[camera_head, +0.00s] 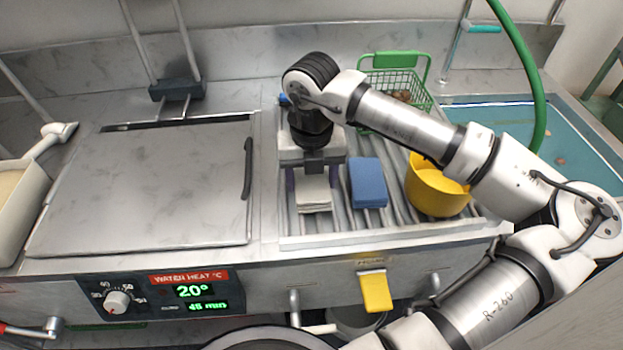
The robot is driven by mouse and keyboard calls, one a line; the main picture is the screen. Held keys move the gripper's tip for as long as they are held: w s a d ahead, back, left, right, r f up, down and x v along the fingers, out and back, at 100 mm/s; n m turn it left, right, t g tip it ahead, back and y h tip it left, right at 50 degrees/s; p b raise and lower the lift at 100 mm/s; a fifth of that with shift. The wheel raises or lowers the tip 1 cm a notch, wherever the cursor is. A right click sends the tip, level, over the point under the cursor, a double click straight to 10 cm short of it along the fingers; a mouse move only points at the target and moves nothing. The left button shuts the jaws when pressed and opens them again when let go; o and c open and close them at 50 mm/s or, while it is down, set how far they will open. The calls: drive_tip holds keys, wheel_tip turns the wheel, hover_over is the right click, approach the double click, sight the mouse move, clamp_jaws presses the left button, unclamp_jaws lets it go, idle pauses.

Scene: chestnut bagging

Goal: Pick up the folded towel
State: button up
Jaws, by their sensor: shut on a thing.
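A folded white-grey towel (313,194) is at the left part of the ribbed metal drain rack (396,226). My gripper (313,177) points down over it and is shut on it. The towel's upper part is partly hidden by the gripper. I cannot tell whether the towel still touches the rack.
A blue folded cloth or sponge (368,183) lies just right of the towel. A yellow bucket (437,191) stands further right, under my arm. A green wire basket (396,84) with brown chestnuts is behind. A closed metal lid (150,190) lies left.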

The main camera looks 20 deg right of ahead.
sight(312, 180)
wheel_tip(312, 180, up, 20)
drive_tip(key=b, duration=0.2)
drive_tip(key=shift+f, duration=0.2)
